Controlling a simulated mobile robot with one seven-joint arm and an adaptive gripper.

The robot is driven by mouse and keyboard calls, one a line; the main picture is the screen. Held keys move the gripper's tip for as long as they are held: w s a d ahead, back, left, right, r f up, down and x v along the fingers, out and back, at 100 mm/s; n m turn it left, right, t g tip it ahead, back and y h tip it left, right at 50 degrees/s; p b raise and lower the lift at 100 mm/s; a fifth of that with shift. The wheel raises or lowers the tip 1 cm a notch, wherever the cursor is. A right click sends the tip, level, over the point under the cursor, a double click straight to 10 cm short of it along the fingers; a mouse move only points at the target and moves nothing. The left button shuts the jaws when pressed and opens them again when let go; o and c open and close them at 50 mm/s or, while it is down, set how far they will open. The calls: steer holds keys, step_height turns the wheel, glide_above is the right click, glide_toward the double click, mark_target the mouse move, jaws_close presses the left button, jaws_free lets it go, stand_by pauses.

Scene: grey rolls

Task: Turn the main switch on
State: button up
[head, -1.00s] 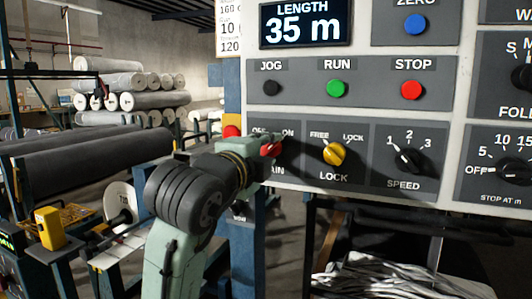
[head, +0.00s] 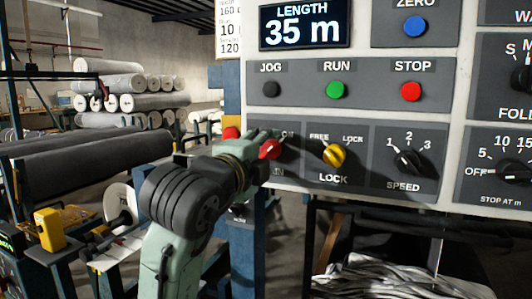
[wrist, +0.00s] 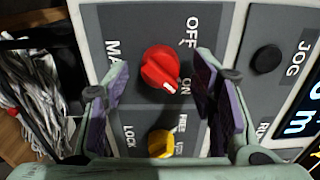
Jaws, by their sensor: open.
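The red main switch knob (wrist: 160,67) sits on a dark grey plate between the OFF and ON labels in the wrist view. Its white mark points to the lower right, towards the ON label (wrist: 187,87). The knob also shows in the head view (head: 270,149), partly behind my gripper. My gripper (wrist: 162,74) is open, with one purple-padded finger on either side of the knob. Gaps show between both pads and the knob in the wrist view. In the head view my gripper (head: 266,142) covers the OFF label and part of the ON label.
The yellow LOCK knob (head: 334,155) is close to the right of the main switch, with the SPEED knob (head: 407,161) beyond. JOG (head: 271,89), RUN (head: 336,90) and STOP (head: 411,91) buttons are above. Dark grey rolls (head: 85,155) lie at left.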

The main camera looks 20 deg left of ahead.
steer(key=s, duration=1.1)
steer(key=shift+s+a, duration=0.15)
steer(key=shift+s, duration=0.05)
